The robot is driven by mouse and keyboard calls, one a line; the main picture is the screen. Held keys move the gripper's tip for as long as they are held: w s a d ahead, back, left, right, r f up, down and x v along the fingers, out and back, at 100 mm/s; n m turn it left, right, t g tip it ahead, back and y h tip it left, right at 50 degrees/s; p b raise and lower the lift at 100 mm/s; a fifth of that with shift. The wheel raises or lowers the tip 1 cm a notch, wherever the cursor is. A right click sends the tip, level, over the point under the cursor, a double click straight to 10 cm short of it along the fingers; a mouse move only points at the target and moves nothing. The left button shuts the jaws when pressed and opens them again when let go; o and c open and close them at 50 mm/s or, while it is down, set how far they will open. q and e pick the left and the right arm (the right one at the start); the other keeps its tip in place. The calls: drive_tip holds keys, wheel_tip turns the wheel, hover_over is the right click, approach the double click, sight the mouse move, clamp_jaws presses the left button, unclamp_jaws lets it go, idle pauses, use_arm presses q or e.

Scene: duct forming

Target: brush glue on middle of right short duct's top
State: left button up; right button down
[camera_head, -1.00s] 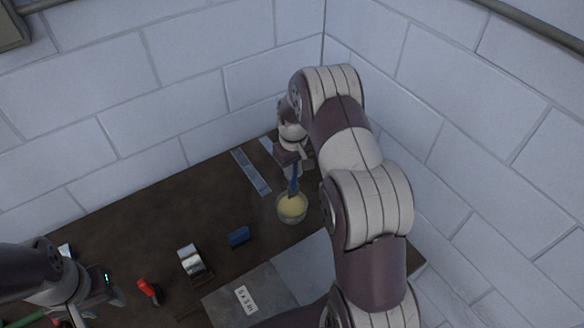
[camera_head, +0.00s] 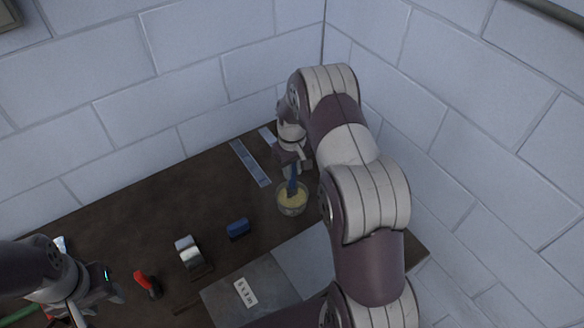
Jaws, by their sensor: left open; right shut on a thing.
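My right gripper (camera_head: 291,163) is shut on a blue-handled brush (camera_head: 292,178), held upright. The brush's lower end is in a clear bowl of pale yellow glue (camera_head: 292,202). Two flat grey metal pieces lie side by side at the front: a darker left one (camera_head: 272,287) with a white label, and a lighter right one (camera_head: 301,259). My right arm covers part of them, and I cannot tell for sure which is the right short duct. My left gripper (camera_head: 117,290) is open and empty at the lower left, apart from the red-handled tool.
A silver roll (camera_head: 187,250), a blue block (camera_head: 238,228) and a red-handled tool (camera_head: 147,284) lie on the dark table (camera_head: 130,215). A long metal strip (camera_head: 250,163) lies near the back wall. The left-middle table is clear. White block walls (camera_head: 470,150) close the back and right.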

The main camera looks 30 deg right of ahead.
drive_tip(key=shift+f+b, duration=0.35)
drive_tip(key=shift+f, duration=0.2)
idle(1.2)
drive_tip(key=shift+r, duration=0.1)
wheel_tip(320, 180, up, 7)
drive_tip(key=p, duration=0.5)
idle(0.4)
